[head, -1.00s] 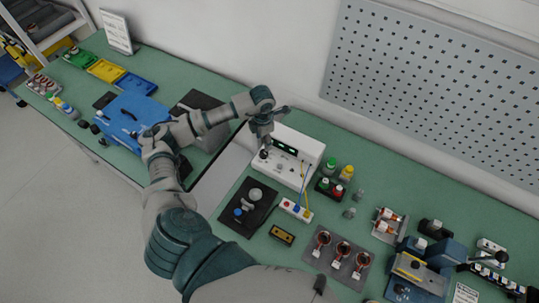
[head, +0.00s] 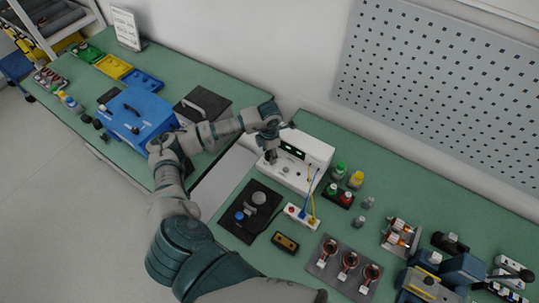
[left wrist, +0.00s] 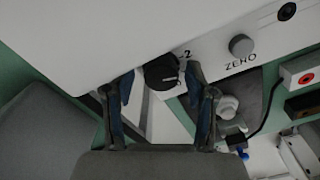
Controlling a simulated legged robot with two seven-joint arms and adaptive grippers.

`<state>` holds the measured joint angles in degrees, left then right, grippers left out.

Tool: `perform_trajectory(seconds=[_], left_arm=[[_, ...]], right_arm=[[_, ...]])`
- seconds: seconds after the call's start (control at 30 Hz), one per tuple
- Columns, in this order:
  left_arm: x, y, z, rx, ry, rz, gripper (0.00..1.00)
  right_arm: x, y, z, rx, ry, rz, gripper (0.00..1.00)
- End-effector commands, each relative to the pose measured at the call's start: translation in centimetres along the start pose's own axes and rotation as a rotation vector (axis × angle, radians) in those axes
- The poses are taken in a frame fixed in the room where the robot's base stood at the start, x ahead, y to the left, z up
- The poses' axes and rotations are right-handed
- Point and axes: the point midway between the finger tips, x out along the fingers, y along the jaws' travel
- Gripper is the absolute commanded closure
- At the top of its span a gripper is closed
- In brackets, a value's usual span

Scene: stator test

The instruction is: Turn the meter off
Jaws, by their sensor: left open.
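The meter (head: 314,150) is a white box with a dark display showing green marks (head: 293,150). It stands on the green bench at the middle of the head view. My left gripper (head: 270,158) is at the left end of its front panel, pointing down. In the left wrist view, the meter's white panel (left wrist: 215,55) carries a black knob (left wrist: 162,72) beside a "2" mark, and a grey ZERO knob (left wrist: 241,46). The open fingers of my left gripper (left wrist: 158,88) stand on either side of the black knob; contact is not clear. My right gripper is not visible.
Yellow and blue leads run from the meter to a white terminal block (head: 298,215). A black plate with a grey part (head: 255,205) lies in front. Bottles (head: 340,170) stand to the right. A blue case (head: 137,115) is on the left bench, with a gap between benches.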

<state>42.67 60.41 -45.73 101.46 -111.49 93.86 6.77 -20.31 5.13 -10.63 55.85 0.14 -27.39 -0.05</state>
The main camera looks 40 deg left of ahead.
Motion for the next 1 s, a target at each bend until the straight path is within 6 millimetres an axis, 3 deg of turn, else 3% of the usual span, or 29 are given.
perform_trajectory(seconds=[0.13, 0.3, 0.53, 0.63, 1.0], left_arm=[[0.0, 0.0, 0.0, 0.0, 0.0, 0.0, 0.46], [0.0, 0.0, 0.0, 0.0, 0.0, 0.0, 0.88], [0.0, 0.1, 0.0, -0.006, 0.001, 0.0, 0.88], [-0.1, 0.1, 0.0, -0.088, 0.001, -0.001, 0.87], [-0.2, 0.0, -0.1, -0.79, 0.003, -0.001, 0.87]], right_arm=[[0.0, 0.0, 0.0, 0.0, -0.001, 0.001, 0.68], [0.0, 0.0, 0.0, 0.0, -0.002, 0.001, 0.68], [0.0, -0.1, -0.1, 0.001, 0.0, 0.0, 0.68], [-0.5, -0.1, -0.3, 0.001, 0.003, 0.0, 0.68], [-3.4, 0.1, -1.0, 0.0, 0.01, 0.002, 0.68]])
